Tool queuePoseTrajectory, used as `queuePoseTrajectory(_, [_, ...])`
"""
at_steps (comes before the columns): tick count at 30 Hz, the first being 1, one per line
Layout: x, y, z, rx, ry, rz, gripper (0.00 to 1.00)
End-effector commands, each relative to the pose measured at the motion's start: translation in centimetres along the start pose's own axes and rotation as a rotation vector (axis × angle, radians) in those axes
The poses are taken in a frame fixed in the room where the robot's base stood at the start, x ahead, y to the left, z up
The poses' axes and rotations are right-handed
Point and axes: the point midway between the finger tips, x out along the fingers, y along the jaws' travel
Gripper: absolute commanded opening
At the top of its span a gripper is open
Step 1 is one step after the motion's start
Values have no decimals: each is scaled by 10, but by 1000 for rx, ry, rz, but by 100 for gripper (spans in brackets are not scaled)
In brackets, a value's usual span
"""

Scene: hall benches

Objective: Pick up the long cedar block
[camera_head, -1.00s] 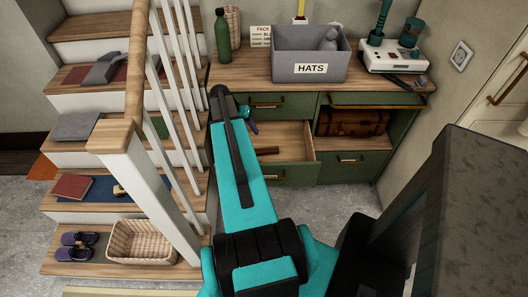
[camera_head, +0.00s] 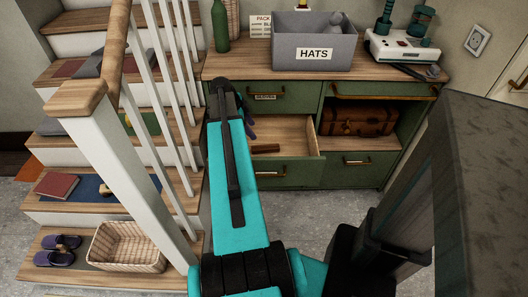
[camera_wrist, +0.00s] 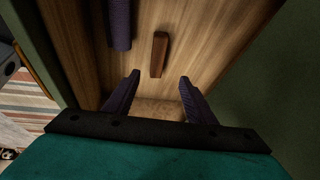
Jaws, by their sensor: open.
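A long reddish-brown wooden block (camera_wrist: 159,54), which looks like the cedar block, lies on the floor of the open drawer (camera_wrist: 196,40). In the head view the block (camera_head: 265,149) shows small inside the drawer (camera_head: 305,143). My gripper (camera_wrist: 158,92) is open and empty in the wrist view. Its two dark purple fingers stand apart on either side of the block's near end, with the block ahead of them. In the head view the gripper is mostly hidden behind my arm.
A dark purple cylindrical thing (camera_wrist: 120,24) lies left of the block in the drawer. The drawer's walls are close around. A grey HATS bin (camera_head: 314,53) and a green bottle (camera_head: 220,27) stand on the counter above. A stair post (camera_head: 120,170) rises left of my arm.

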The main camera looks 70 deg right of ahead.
Motion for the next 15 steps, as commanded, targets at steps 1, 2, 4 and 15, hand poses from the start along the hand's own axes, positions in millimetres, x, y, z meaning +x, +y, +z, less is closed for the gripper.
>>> queuePoseTrajectory(1, [3, 0, -2, 22, 1, 0, 50])
queuePoseTrajectory(2, [3, 0, -3, 30, 1, 1, 50])
queuePoseTrajectory(4, [3, 0, -5, 43, 2, 1, 50])
queuePoseTrajectory(15, [5, -1, -8, 47, 2, 4, 50])
